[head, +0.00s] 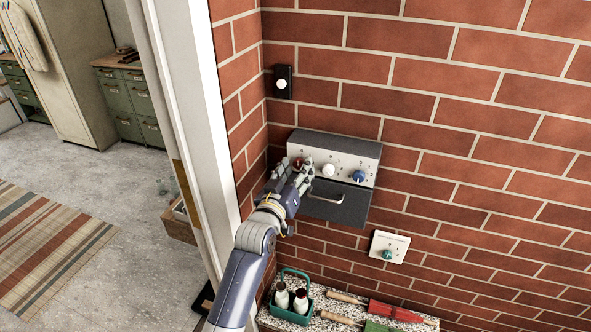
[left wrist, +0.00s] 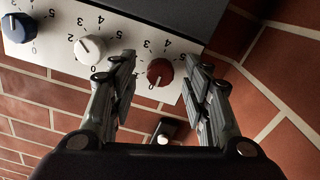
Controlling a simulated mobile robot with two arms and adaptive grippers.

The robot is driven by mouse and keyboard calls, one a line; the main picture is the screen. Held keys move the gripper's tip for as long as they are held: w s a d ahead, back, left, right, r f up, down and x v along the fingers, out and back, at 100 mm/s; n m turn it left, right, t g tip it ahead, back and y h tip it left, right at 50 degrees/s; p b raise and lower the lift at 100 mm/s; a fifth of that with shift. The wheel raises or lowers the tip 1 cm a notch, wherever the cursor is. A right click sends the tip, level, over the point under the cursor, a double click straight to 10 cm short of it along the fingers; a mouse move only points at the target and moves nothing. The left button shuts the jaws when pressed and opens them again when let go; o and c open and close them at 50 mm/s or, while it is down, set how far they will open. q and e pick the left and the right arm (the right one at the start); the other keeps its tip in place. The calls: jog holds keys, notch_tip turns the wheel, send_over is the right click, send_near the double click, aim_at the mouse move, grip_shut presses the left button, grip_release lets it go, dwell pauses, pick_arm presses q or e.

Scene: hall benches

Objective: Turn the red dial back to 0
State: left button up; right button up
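The red dial (left wrist: 160,71) is the end knob on a pale control panel (left wrist: 112,20), which appears upside down in the left wrist view. A pale pointer mark shows near the dial's lower edge there; I cannot read its exact number. In the head view the red dial (head: 297,163) is partly hidden by my left gripper (head: 299,172). My left gripper's fingers (left wrist: 160,82) are open, one on each side of the dial, with a narrow gap visible on both sides. My right gripper is not in view.
A white dial (head: 328,170) and a blue dial (head: 359,176) share the panel. Below is a dark drawer with a handle (head: 327,198). A small plate with a teal knob (head: 387,254) and a black switch (head: 283,83) are on the brick wall. A green bottle caddy (head: 296,315) stands below.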

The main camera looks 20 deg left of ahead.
pick_arm(q)
jog(key=shift+s, duration=0.1)
jog(key=s, duration=1.2)
jog(key=shift+a, duration=0.2)
jog(key=shift+w, duration=0.1)
jog(key=s+d+f+m+g+b, duration=0.1)
jog(key=s+f+g, duration=0.2)
jog(key=f, duration=1.1)
jog(key=s+d+f+m+g+b, duration=0.15)
jog(key=s+f, duration=0.25)
jog(key=f, duration=1.1)
jog(key=s+f+g+b, duration=0.1)
jog(key=s+f+g, duration=0.25)
jog(key=f, duration=1.05)
jog(key=s+a+f+m+g+b, duration=0.1)
jog(key=s+a+f+g, duration=0.1)
jog(key=s+f, duration=0.7)
jog(key=s+a+f+g+b, duration=0.1)
jog(key=s+f+g, duration=0.3)
jog(key=s+f, duration=0.5)
jog(key=s+a+f+m+g+b, duration=0.1)
jog(key=s+f, duration=0.8)
jog(key=s, duration=1)
jog(key=shift+s+a+m+g+y+b, duration=0.2)
jog(key=shift+a+m+g+y+b, duration=0.15)
jog(key=shift+a+g, duration=0.55)
